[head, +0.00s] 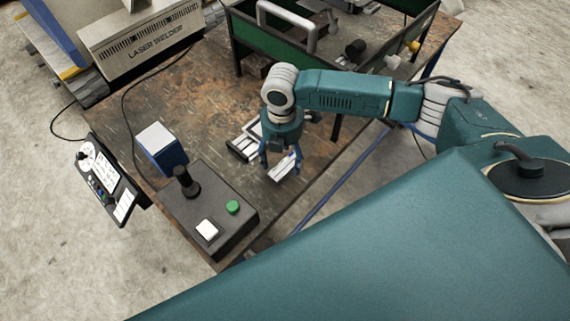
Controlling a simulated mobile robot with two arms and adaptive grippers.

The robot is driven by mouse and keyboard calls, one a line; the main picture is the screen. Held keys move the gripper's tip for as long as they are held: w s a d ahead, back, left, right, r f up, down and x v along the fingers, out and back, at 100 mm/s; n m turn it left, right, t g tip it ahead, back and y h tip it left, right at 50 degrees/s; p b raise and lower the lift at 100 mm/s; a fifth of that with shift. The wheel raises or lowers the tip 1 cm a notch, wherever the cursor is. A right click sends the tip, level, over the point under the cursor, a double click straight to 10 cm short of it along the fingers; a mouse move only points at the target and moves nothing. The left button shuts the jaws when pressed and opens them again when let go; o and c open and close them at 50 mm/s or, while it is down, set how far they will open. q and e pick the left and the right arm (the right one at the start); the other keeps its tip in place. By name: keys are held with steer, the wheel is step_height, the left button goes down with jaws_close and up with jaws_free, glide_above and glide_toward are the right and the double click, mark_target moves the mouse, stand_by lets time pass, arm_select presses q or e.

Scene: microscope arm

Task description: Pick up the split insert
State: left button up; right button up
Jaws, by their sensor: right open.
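My right gripper (281,164) points down over the worn table with its blue fingers spread apart. A small silver-grey block (281,172), which may be the split insert, shows at and between the fingertips. I cannot tell whether the fingers touch it. A second silver and black piece (241,149) lies just left of the gripper, partly hidden by it. I cannot tell for sure which of the two is the split insert. My left gripper is not in view.
A black control box (208,214) with a joystick, a green button and a white button stands front left. A blue and white box (162,148) is behind it. A green-walled frame (270,45) stands at the back, near the laser welder (140,42). The table's front right edge is close to the gripper.

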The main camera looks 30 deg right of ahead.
step_height(320, 180, down, 2)
steer(key=shift+f, duration=0.1)
steer(key=c, duration=1.2)
jaws_close()
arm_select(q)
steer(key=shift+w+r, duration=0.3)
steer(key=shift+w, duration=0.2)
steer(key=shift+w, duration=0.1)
arm_select(e)
steer(key=shift+r, duration=0.25)
